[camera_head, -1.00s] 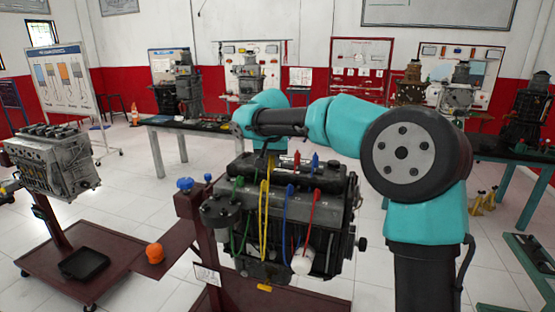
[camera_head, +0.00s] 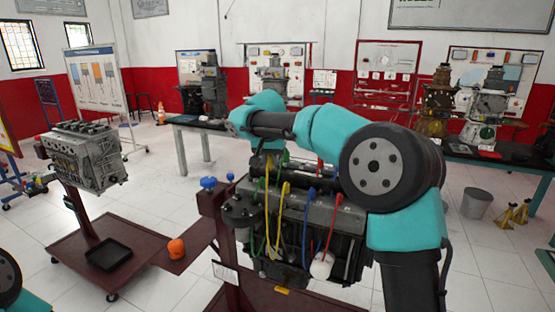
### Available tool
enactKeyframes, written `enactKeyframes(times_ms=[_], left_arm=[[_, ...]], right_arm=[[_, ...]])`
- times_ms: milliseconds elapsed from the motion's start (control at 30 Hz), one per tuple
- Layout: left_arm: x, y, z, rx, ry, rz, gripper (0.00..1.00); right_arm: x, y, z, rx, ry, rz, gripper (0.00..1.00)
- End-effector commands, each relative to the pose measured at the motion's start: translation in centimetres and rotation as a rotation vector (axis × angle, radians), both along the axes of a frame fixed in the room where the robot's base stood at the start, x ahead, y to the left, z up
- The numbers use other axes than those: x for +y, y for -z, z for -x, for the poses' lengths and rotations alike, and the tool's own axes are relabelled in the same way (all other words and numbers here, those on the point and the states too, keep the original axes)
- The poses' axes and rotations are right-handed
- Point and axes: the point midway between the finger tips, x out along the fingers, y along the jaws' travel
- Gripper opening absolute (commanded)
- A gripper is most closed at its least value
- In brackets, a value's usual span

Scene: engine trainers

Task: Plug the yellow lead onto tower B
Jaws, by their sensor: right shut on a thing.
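The engine block (camera_head: 318,213) stands on a maroon stand, with coloured leads looping down its front. The yellow lead has one yellow boot (camera_head: 285,188) upright on the front row, between green and blue ones. Its cable hangs in a loop and rises to my right gripper (camera_head: 267,160). That gripper points down above the engine's left part, shut on the yellow lead's other end; its fingertips are small and dark. Back-row posts show partly, one with a green boot (camera_head: 285,157); my right arm hides others. I cannot tell which is tower B. My left gripper is out of view.
Blue knobs (camera_head: 208,183) stand left of the engine. An orange object (camera_head: 176,249) and a black tray (camera_head: 109,255) sit on the maroon base. Another engine (camera_head: 85,155) stands at the left. Benches line the back.

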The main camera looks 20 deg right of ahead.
Motion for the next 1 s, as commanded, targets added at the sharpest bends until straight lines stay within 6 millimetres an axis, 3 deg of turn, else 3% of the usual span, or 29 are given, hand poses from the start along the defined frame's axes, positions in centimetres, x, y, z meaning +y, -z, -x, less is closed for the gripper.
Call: enactKeyframes(times_ms=[1000], left_arm=[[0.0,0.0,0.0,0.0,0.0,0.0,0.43]], right_arm=[[6.4,0.0,-4.7,0.0,-0.001,0.0,0.0]])
